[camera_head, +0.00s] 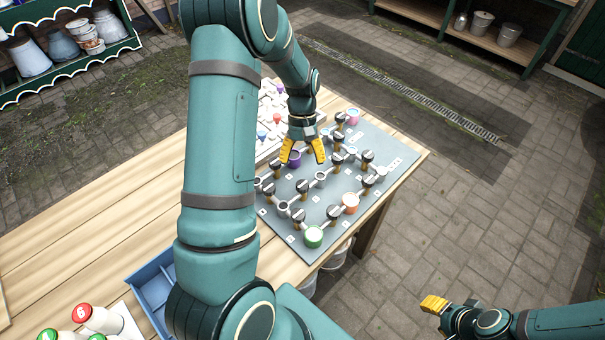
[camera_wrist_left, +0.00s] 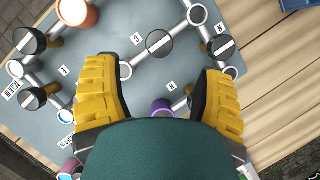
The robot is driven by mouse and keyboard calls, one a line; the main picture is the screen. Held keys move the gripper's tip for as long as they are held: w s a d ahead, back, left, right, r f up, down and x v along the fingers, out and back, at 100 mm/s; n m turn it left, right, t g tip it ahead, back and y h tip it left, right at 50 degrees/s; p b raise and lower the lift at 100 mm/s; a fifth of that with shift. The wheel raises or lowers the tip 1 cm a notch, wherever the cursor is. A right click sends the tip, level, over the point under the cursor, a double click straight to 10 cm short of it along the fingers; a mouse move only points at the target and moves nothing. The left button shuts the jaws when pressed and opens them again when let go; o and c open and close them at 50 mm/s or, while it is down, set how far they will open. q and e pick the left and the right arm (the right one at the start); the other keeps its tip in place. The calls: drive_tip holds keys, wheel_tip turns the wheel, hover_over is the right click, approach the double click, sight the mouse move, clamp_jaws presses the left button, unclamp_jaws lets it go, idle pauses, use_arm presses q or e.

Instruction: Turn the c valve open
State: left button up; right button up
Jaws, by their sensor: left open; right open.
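A grey valve board (camera_head: 350,205) lies on the wooden table, with pale pipes and several black round valve knobs marked by white bars. The letter labels are too small to read in the head view, so I cannot tell which knob is c. My left gripper (camera_head: 303,158) is open and empty above the board, near a purple cup (camera_head: 294,157). In the left wrist view, a black knob (camera_wrist_left: 159,43) lies just beyond and between the yellow fingertips, with another knob (camera_wrist_left: 224,47) to its right. My right gripper (camera_head: 437,304) is off the table at lower right.
Green (camera_head: 313,237), orange (camera_head: 351,201) and pink (camera_head: 353,116) cups stand on the board. A blue divided tray (camera_head: 151,285) and numbered bottles (camera_head: 97,318) sit at lower left. A white puzzle-like panel (camera_head: 270,125) lies behind the gripper. The left table is clear.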

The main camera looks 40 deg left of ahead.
use_arm(q)
drive_tip(key=shift+v, duration=1.95)
